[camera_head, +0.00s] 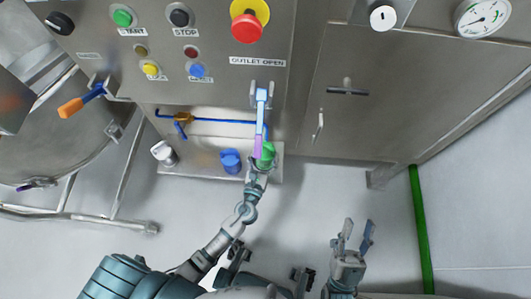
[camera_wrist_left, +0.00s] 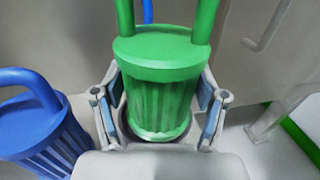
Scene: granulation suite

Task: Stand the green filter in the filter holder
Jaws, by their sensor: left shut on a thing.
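The green filter (camera_head: 267,154) is ribbed, with a flat cap and a loop handle; it also fills the middle of the left wrist view (camera_wrist_left: 160,85). My left gripper (camera_head: 258,168) is shut on it, with one finger on each side of the ribbed body. In the wrist view the filter looks upright, and a round grey rim (camera_wrist_left: 123,118) shows around its lower end. I cannot tell whether the filter rests on anything there. No filter holder is clearly recognisable. My right gripper (camera_head: 355,238) is open and empty, low in the head view.
A blue filter (camera_head: 231,161) stands just left of the green one, on a grey ledge (camera_head: 200,170). A white-grey item (camera_head: 163,153) stands further left. The control panel (camera_head: 215,30) is above, and a blue pipe (camera_head: 220,121) runs behind. Floor at the right is clear.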

